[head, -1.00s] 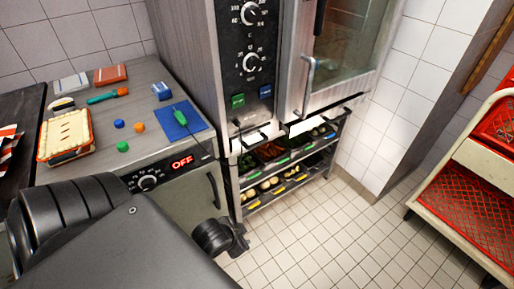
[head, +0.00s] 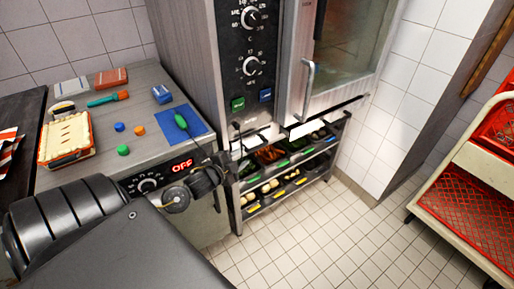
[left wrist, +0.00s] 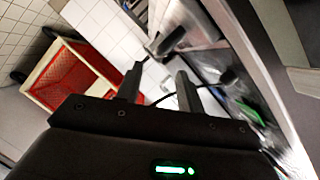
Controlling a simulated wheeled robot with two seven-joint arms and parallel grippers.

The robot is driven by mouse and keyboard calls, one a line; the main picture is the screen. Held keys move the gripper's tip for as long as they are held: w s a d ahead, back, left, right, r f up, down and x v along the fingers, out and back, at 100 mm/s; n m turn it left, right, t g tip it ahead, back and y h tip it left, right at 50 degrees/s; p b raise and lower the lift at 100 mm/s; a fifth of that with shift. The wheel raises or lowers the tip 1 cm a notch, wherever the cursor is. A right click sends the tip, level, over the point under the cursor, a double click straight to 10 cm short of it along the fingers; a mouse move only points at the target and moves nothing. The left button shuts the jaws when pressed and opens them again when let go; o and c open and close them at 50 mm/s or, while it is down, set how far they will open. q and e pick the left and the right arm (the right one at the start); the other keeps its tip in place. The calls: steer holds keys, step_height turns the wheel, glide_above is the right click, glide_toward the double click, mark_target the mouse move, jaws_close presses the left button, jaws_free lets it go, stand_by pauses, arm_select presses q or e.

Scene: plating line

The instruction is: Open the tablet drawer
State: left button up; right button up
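The steel oven (head: 282,112) stands behind the worktop. A low strip (head: 258,133) under its control panel, with small dark fittings, seems to be the tablet drawer front; it looks shut, but it is small and partly hidden. My left gripper (head: 228,165) is just below and in front of that strip, apart from it as far as I can tell. In the left wrist view its two fingers (left wrist: 158,88) are spread with nothing held between them. A thin dark bar shows beyond the fingertips. My right gripper is not in view.
A rack (head: 285,178) with trays of food stands under the oven. The counter (head: 85,165) at left carries a pie, a blue mat and small items. A red-and-cream cart (head: 470,185) is at right. The tiled floor (head: 330,235) between is clear.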

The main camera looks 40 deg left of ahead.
mark_target(253, 150)
arm_select(q)
steer(key=x, duration=1)
steer(key=shift+f, duration=0.1)
steer(key=shift+c, duration=0.4)
jaws_close()
